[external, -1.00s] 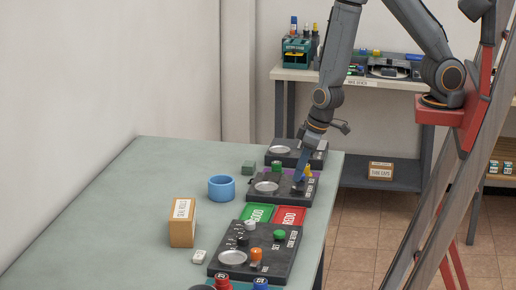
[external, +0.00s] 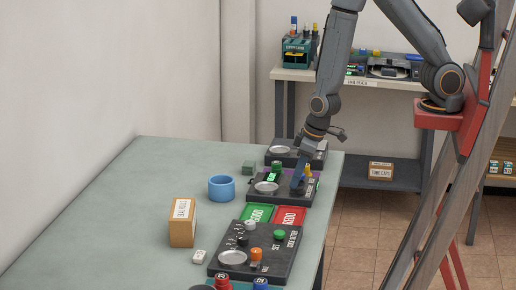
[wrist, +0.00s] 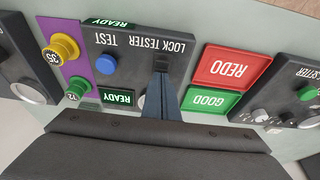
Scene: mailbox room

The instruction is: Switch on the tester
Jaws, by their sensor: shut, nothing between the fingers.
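The lock tester (external: 284,192) is a dark panel near the right edge of the bench, and it fills the middle of the wrist view (wrist: 130,72). It carries a blue TEST button (wrist: 106,66) and a dark switch (wrist: 162,62) below the LOCK TESTER lettering. Its small display (wrist: 118,97) reads READY in green and also glows in the external view (external: 275,175). My gripper (external: 298,184) is shut and empty, pointing down at the panel. In the wrist view its fingertips (wrist: 161,90) are at the switch; they partly hide it, so contact is unclear.
Red REDO (external: 291,215) and green GOOD (external: 257,213) trays lie beside the tester. Yellow (wrist: 60,48) and green (wrist: 77,87) numbered caps stand on a purple strip. Another dark panel (external: 285,265) is nearer the camera. A blue ring-shaped bowl (external: 222,188) and a cardboard box (external: 183,222) stand left.

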